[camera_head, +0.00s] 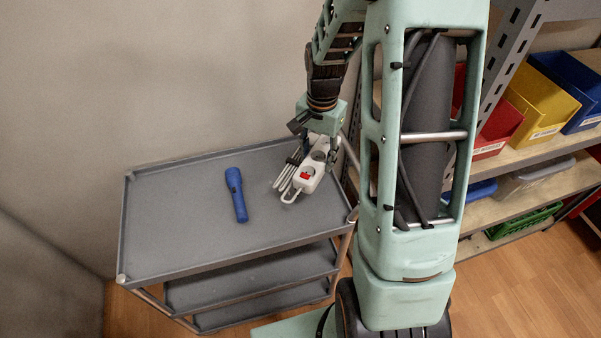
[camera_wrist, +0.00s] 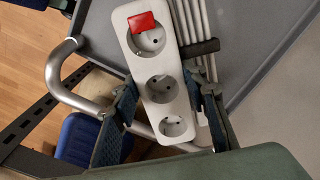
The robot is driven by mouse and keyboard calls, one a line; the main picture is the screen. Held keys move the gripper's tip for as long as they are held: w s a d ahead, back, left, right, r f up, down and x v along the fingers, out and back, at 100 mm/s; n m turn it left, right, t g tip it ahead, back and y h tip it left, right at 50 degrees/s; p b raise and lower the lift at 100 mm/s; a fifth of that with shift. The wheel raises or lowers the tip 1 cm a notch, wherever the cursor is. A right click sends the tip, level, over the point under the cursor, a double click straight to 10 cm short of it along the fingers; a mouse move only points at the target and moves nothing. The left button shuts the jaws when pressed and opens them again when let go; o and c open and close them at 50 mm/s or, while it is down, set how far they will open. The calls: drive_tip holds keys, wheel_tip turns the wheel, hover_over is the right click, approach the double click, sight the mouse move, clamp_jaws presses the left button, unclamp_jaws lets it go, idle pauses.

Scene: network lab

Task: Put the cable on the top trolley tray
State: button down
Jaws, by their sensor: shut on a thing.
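The cable (camera_head: 307,176) is a white multi-socket power strip with a red switch and a white cord folded in a bundle beside it. My gripper (camera_head: 320,155) points down and is shut across the strip's body. In the wrist view the strip (camera_wrist: 160,90) lies between the two fingers, with the cord bundle (camera_wrist: 193,30) along its right side. The top trolley tray (camera_head: 180,220) is grey with a low rim. The cable is over its right part; I cannot tell whether it touches the surface.
A blue flashlight (camera_head: 236,195) lies mid-tray, left of the cable. The tray's left part is clear. The trolley's metal handle (camera_wrist: 70,85) shows in the wrist view. A shelf with coloured bins (camera_head: 540,95) stands at the right. A wall is behind the trolley.

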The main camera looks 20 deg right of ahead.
sight(304, 166)
drive_tip(key=a+f, duration=0.1)
drive_tip(key=w+a+f, duration=0.1)
drive_tip(key=f, duration=0.1)
drive_tip(key=a+f, duration=0.1)
drive_tip(key=shift+w+f, duration=0.15)
drive_tip(key=shift+w, duration=0.25)
drive_tip(key=shift+w+a+f, duration=0.1)
drive_tip(key=shift+f, duration=0.85)
drive_tip(key=shift+w+a+f, duration=0.1)
drive_tip(key=shift+f, duration=0.8)
drive_tip(key=shift+f, duration=0.2)
drive_tip(key=c, duration=1.2)
unclamp_jaws()
drive_tip(key=shift+s, duration=0.1)
drive_tip(key=shift+r, duration=0.2)
wheel_tip(304, 166, up, 12)
